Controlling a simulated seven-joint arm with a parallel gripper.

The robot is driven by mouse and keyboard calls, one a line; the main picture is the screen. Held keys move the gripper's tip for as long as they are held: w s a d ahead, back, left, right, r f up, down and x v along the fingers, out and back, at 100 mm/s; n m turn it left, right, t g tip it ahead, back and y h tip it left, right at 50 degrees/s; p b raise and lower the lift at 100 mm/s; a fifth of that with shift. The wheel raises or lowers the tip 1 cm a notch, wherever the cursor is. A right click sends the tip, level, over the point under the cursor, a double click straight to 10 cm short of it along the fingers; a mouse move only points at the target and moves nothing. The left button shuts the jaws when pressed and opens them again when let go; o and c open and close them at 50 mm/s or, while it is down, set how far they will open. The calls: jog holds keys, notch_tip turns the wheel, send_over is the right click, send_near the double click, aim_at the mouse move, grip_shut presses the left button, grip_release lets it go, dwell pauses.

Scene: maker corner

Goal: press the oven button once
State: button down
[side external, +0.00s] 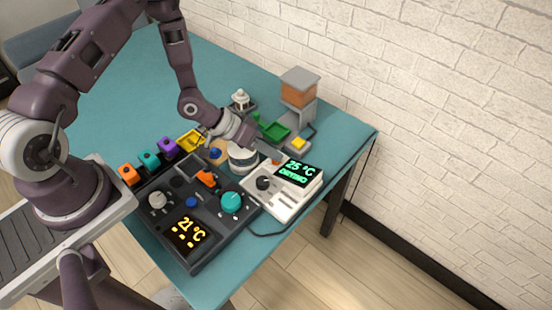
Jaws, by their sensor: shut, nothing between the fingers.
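A white unit (285,205) with a black dial and a lit screen (298,171) reading "25 °C DRYING" sits at the table's right front. A dark control panel (170,255) to its left has a lit "21 °C" screen, a teal knob (232,201), a grey knob and a small blue button (191,202). No label shows which of the two is the oven. My gripper (278,157) is shut and empty, reaching down from the left to the back left of the white unit. A small orange-red spot shows by its fingertips. I cannot tell whether they touch anything.
Orange, teal and purple blocks (167,147) line the dark panel's back left. A white round object (243,160) sits below my gripper. Green and yellow trays and a grey stand with an orange block (299,92) are behind. The teal table (110,85) is clear at back left.

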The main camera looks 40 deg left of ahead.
aim_at(273, 161)
jog(key=shift+s+f, duration=0.1)
jog(key=shift+f, duration=0.05)
jog(key=shift+d+r, duration=0.25)
jog(key=shift+r, duration=0.65)
jog(key=shift+r, duration=0.15)
jog(key=shift+a+r, duration=0.1)
jog(key=shift+r, duration=2.35)
